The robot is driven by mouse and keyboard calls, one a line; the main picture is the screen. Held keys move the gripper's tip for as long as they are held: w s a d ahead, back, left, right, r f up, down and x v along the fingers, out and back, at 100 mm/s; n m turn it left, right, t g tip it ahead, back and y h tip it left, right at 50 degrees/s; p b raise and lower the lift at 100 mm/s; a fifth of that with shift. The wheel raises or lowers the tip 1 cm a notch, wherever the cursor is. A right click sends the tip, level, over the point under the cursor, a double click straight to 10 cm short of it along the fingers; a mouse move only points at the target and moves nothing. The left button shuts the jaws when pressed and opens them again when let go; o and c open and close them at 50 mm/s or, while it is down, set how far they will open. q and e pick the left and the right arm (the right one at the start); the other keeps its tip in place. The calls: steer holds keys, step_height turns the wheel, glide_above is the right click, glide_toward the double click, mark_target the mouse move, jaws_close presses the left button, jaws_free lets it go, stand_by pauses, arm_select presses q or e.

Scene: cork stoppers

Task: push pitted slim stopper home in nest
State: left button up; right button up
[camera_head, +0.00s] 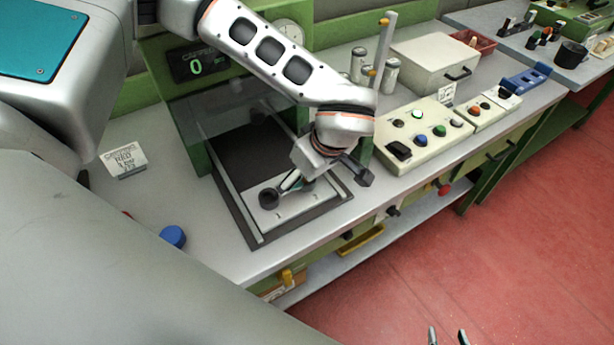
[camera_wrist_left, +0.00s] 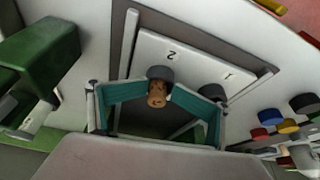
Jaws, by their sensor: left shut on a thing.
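In the left wrist view, a brown cork stopper (camera_wrist_left: 157,97) with dark specks sits between the teal finger pads of my left gripper (camera_wrist_left: 160,88). The gripper is shut on it. The stopper lines up with a dark round nest (camera_wrist_left: 160,73) by the number 2 on a pale plate (camera_wrist_left: 190,55); how deep it sits cannot be told. A second dark nest (camera_wrist_left: 212,91) is by the number 1. In the head view, my left gripper (camera_head: 300,184) is low over the plate (camera_head: 290,213) and hides the stopper. My right gripper (camera_head: 447,338) is open and empty at the bottom edge.
A green frame with a display (camera_head: 195,65) and a clear panel stands behind the plate. A button box (camera_head: 425,135), a grey box (camera_head: 430,62) and metal cylinders (camera_head: 390,74) are to the right. A sign (camera_head: 124,162) and a blue knob (camera_head: 173,236) are left.

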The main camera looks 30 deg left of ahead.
arm_select(q)
steer(key=shift+s+a+f, duration=0.2)
steer(key=shift+s, duration=0.35)
steer(key=v, duration=0.8)
steer(key=w+v, duration=0.1)
steer(key=v, duration=0.3)
steer(key=shift+d+r, duration=0.15)
steer(key=shift+r, duration=0.1)
steer(key=shift+c, duration=0.3)
steer(key=shift+w, duration=0.1)
